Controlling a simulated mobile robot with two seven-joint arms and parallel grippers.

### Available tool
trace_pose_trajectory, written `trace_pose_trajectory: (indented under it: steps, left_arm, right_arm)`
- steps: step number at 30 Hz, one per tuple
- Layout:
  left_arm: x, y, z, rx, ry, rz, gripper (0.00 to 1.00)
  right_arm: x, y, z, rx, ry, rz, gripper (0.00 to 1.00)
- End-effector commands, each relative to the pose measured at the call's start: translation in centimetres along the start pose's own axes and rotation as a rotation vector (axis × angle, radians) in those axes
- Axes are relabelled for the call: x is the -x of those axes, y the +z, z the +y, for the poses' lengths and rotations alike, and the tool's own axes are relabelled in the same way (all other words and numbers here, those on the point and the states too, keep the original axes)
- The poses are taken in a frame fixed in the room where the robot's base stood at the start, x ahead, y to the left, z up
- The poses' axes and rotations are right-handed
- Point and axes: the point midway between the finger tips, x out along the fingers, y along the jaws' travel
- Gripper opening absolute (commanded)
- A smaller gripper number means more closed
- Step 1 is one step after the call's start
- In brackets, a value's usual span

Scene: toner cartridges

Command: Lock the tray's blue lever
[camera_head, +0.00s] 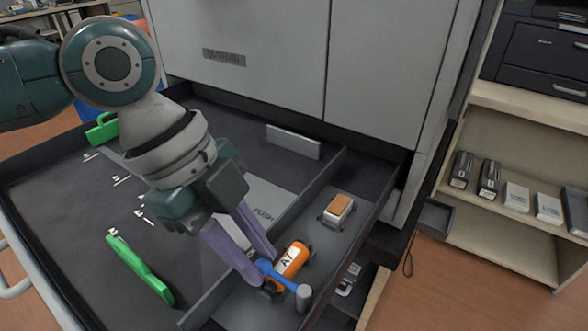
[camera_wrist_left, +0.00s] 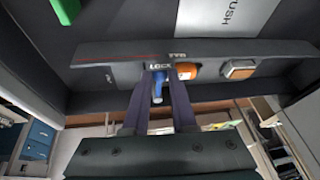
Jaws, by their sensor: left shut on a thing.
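The tray (camera_head: 340,255) is a grey pulled-out drawer under a large grey machine. Its blue lever (camera_head: 283,278) has a grey round knob at its lower right end and lies in front of an orange cartridge (camera_head: 291,258). My left gripper (camera_head: 262,268) has its purple fingers shut on the lever near its upper left end. My fingers hide part of the lever. My right gripper is not in view.
A white block with an orange-brown top (camera_head: 339,208) sits in the same narrow compartment. Green handles (camera_head: 138,268) stand on the wide left part of the drawer. A divider wall (camera_head: 310,190) runs beside my fingers. A shelf (camera_head: 500,235) with small boxes stands at right.

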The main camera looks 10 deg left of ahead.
Motion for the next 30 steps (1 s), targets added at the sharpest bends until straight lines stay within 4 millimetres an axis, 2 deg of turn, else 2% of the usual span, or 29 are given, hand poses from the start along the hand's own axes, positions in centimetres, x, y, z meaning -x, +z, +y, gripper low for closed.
trace_pose_trajectory:
  steps: [3,4,11,21,23,30]
  left_arm:
    - [0.0,0.0,0.0,0.000,0.000,-0.001,0.00]
    - [0.0,0.0,0.0,0.000,0.000,-0.001,0.28]
    - [0.0,0.0,0.0,0.001,0.000,-0.001,0.54]
    - [0.6,0.1,0.0,0.002,-0.001,-0.002,0.56]
    - [1.4,0.0,0.0,0.001,-0.002,-0.001,0.56]
    - [6.3,0.0,-0.1,0.001,-0.003,-0.003,0.56]
  right_arm:
    - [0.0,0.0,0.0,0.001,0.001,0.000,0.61]
    - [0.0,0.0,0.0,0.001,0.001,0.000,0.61]
    - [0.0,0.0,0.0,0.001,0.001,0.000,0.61]
    - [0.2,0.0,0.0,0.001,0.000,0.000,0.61]
    - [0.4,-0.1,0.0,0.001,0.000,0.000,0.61]
    - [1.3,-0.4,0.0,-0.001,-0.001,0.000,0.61]
